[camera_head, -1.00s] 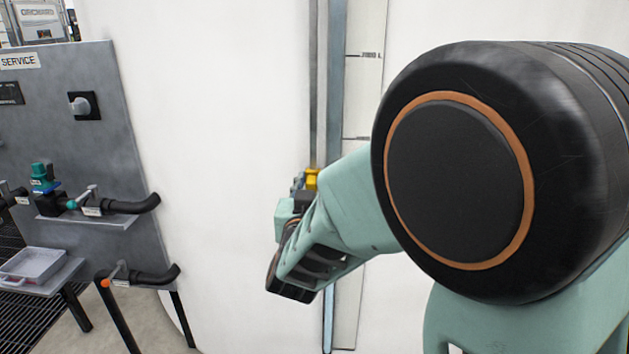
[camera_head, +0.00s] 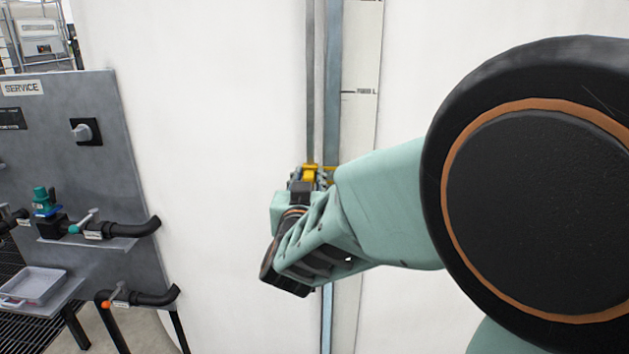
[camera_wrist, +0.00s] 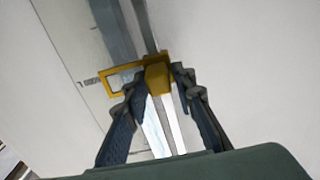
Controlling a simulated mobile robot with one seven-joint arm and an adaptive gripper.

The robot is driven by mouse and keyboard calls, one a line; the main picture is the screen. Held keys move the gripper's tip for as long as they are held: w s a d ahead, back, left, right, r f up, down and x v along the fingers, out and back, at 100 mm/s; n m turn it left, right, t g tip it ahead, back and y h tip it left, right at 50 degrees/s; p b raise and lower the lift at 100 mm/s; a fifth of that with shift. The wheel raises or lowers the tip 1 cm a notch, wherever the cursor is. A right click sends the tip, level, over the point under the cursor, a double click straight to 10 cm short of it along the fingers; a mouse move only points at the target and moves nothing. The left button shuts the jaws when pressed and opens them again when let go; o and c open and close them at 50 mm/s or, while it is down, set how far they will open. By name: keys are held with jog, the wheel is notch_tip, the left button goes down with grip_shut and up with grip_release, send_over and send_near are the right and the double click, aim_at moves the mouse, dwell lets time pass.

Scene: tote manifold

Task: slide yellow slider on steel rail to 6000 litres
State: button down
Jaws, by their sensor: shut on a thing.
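The yellow slider (camera_head: 310,172) sits on the steel rail (camera_head: 310,75), which runs upright along the white tank. In the wrist view the slider (camera_wrist: 158,75) is a yellow block with an open yellow frame reaching left over the scale strip (camera_wrist: 75,70). My gripper (camera_wrist: 157,82) has one finger on each side of the block and is shut on it. In the head view my gripper (camera_head: 310,183) is at the slider, partly hidden by my wrist. A scale mark (camera_head: 360,92) shows above the slider; its lettering is too small to read surely.
A grey service panel (camera_head: 60,150) with valves, black pipes and a knob (camera_head: 84,131) stands at the left. A pale tray (camera_head: 35,285) is on its low shelf. The white tank wall (camera_head: 220,120) between panel and rail is clear.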

jog(key=c, duration=1.8)
grip_release()
